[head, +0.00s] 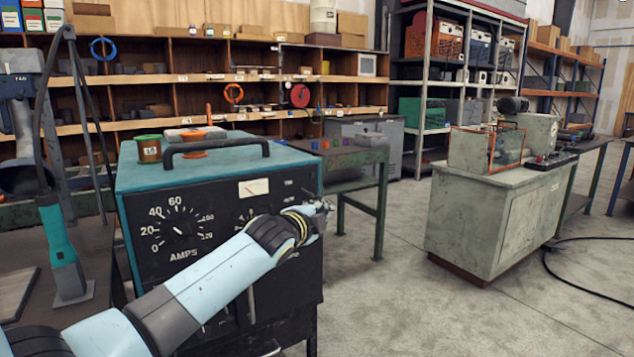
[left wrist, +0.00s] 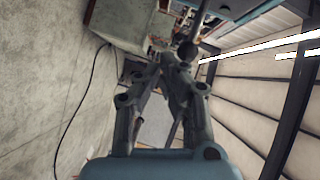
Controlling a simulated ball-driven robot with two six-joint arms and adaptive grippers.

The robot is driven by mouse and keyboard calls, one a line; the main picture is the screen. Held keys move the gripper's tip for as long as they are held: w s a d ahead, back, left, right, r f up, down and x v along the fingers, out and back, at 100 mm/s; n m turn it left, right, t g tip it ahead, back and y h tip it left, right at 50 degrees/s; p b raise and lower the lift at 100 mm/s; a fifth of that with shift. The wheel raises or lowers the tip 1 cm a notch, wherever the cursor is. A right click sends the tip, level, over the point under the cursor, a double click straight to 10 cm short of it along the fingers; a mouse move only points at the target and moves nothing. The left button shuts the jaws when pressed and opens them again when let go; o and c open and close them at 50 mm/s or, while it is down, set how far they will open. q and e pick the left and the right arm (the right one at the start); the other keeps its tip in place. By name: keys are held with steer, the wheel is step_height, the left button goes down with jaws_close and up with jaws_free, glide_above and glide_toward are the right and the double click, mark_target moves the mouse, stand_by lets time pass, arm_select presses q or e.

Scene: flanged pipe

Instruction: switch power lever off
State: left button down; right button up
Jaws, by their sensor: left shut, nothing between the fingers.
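The power unit is a box with a teal top (head: 235,172) and a black front panel with an AMPS dial (head: 178,230); it stands at left centre in the head view. My left arm crosses in front of the panel and hides part of it. My left gripper (head: 324,205) is at the panel's right edge, shut and empty. In the left wrist view its fingers (left wrist: 160,62) are together. A dark round knob (left wrist: 187,50) on a thin rod shows close by the fingertips; it may be the power lever, and I cannot tell whether they touch. My right gripper is not in view.
A green jar (head: 149,149) and a black carry handle (head: 213,150) are on the box's top. A teal-handled tool (head: 62,245) stands at the left. A grey cabinet (head: 495,210) stands at the right, with open concrete floor between. A black cable (head: 590,285) lies at the far right.

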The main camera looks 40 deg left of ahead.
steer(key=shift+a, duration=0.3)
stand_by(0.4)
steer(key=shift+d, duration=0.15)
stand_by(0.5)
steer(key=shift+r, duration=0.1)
